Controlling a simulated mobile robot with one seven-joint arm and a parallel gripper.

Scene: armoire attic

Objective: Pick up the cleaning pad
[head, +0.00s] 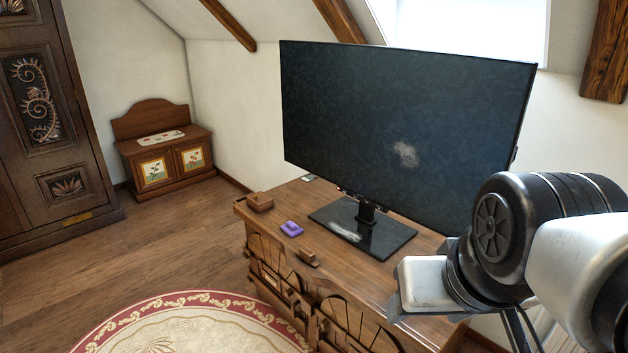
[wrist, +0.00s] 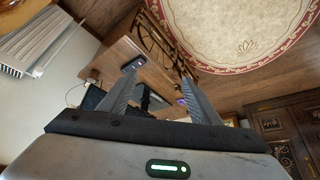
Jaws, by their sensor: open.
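A small purple object (head: 291,228), the likeliest cleaning pad, lies on the wooden cabinet top (head: 291,195) near its front edge, left of the monitor stand. In the wrist view a small purple patch (wrist: 182,102) shows beside the right finger, partly hidden. My gripper (wrist: 158,82) is open, with nothing between its fingers. In the head view my gripper and arm are at the right, above the cabinet's right part, well apart from the purple object; the fingertips are hard to make out there.
A large monitor (head: 400,130) on a black stand (head: 362,232) fills the cabinet's back. A brown box (head: 260,202) and a small brown item (head: 309,257) flank the purple object. A round rug (head: 190,325) lies in front. A carved armoire (head: 45,120) stands at left.

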